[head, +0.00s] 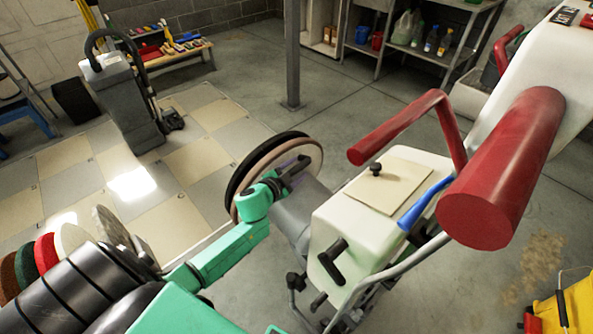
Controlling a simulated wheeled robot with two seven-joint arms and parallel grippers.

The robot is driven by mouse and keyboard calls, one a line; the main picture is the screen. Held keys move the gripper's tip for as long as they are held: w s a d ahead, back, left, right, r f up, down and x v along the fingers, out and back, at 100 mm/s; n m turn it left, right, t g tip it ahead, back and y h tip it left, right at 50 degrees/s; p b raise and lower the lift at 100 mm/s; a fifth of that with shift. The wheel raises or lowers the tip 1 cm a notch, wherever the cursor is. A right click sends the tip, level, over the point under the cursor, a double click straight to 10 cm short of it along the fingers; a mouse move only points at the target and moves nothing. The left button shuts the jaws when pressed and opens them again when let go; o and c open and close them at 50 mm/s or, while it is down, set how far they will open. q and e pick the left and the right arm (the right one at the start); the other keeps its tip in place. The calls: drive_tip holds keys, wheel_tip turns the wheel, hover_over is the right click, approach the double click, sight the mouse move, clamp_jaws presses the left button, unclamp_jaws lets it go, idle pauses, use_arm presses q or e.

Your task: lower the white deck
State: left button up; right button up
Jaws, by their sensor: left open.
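The white deck (336,224) is a boxy white housing in the middle right, with a tan plate (394,188), black knob and black handles on it. It looks tilted back. A grey housing joins it to a round disc (312,150) with a pale pinkish face and black rim, standing on edge at its left. My left gripper (297,171), on the green arm, is open in front of the disc's near side, beside the deck; I cannot tell whether it touches either. A thick red grip (500,175) and a red bar (400,125) rise over the deck. My right gripper does not show.
Coloured round pads (42,252) stand in a row at lower left. A grey upright machine (122,100) stands on the checkered floor. A post (291,55) and shelves (442,55) are behind. A yellow bucket (560,312) is at lower right. Open concrete floor lies beyond the deck.

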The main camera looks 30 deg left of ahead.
use_arm(q)
clamp_jaws()
idle(1.4)
